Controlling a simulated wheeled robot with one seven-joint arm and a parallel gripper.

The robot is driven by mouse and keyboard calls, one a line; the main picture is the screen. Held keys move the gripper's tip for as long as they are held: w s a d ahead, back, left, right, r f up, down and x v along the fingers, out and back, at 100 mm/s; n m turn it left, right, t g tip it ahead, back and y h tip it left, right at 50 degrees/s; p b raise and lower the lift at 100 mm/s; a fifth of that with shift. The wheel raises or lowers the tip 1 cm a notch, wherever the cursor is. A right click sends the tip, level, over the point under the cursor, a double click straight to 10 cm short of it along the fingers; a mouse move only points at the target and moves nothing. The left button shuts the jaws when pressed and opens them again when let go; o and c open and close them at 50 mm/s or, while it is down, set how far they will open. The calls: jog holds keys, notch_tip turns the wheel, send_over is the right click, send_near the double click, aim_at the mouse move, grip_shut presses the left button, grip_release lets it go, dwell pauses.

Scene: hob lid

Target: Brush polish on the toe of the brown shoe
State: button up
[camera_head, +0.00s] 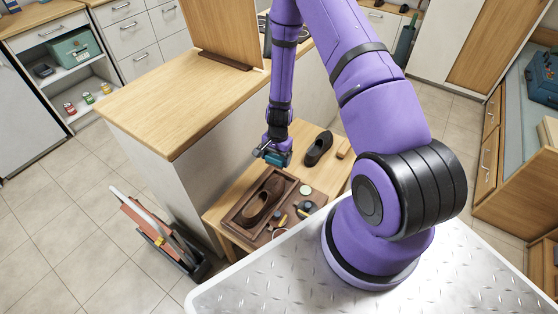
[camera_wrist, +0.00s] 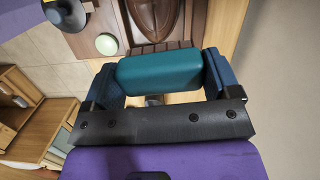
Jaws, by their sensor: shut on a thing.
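The brown shoe (camera_head: 262,202) lies in a shallow brown tray (camera_head: 236,222) on a low wooden table. Part of the shoe also shows at the top of the wrist view (camera_wrist: 152,12). My gripper (camera_head: 272,154) is shut on a teal-backed brush (camera_wrist: 160,68), held across between its two blue fingers. A brown strip, seemingly bristles, shows along the brush's far side. In the head view the brush is above the table, beyond the shoe and apart from it. A small pale green tin (camera_head: 305,190) stands beside the tray; it also shows in the wrist view (camera_wrist: 106,44).
A dark shoe (camera_head: 319,148) stands at the back of the table, with a wooden block (camera_head: 343,148) beside it. Small dark items (camera_head: 305,208) lie right of the tray. A tall wooden-topped counter (camera_head: 170,100) borders the table's left side.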

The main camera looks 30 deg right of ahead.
jog(key=shift+s+d+f+m, duration=0.25)
jog(key=shift+s+f+m, duration=0.25)
jog(key=shift+f, duration=0.05)
jog(key=shift+s+f, duration=0.1)
jog(key=shift+f, duration=0.25)
send_over(277, 183)
jog(key=shift+w+d+f, duration=0.15)
jog(key=shift+d+f, duration=0.05)
jog(key=shift+f, duration=1.1)
jog(key=shift+w+d+f, duration=0.1)
jog(key=shift+d+f, duration=0.1)
jog(key=shift+f, duration=1.05)
jog(key=shift+a+f, duration=0.15)
jog(key=shift+f, duration=0.85)
